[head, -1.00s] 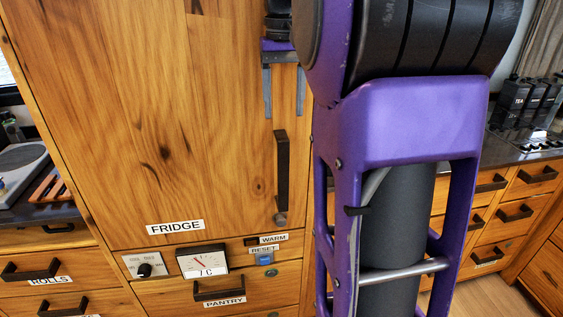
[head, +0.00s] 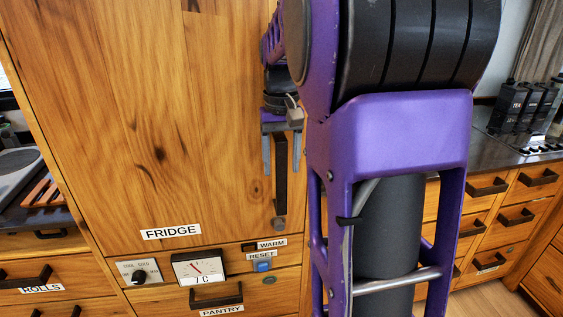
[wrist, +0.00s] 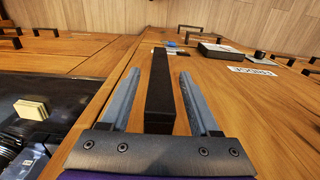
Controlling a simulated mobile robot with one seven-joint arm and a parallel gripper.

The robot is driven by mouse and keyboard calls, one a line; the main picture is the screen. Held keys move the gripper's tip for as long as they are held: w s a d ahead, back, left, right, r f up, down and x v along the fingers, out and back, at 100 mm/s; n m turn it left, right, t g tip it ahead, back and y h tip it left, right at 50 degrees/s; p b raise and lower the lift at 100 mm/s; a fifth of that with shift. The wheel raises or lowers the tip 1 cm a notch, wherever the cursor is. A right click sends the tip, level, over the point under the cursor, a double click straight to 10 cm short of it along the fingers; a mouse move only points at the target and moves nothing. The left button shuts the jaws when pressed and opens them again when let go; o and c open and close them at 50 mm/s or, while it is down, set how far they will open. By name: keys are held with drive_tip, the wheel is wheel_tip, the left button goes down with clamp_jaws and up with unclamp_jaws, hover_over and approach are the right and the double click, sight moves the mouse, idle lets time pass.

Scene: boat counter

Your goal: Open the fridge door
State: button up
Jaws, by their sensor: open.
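The fridge door (head: 150,120) is a large wooden panel with a white FRIDGE label (head: 171,231), and it looks closed. Its dark vertical bar handle (head: 280,180) is at the door's right edge. My gripper (head: 281,168) is at the upper part of the handle, fingers pointing down along it. In the wrist view the handle (wrist: 159,85) runs between the two open grey fingers, with a gap on each side. Whether the fingers reach fully around its depth is hard to tell. The upper end of the handle is hidden by my gripper in the head view.
Below the door are a dial (head: 139,272), a gauge (head: 200,267), a blue RESET button (head: 263,266) and the PANTRY drawer (head: 220,300). My purple arm covers the middle right. Counters with drawers stand on both sides, and dark canisters (head: 527,105) are at the right.

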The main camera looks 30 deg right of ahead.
clamp_jaws()
idle(1.3)
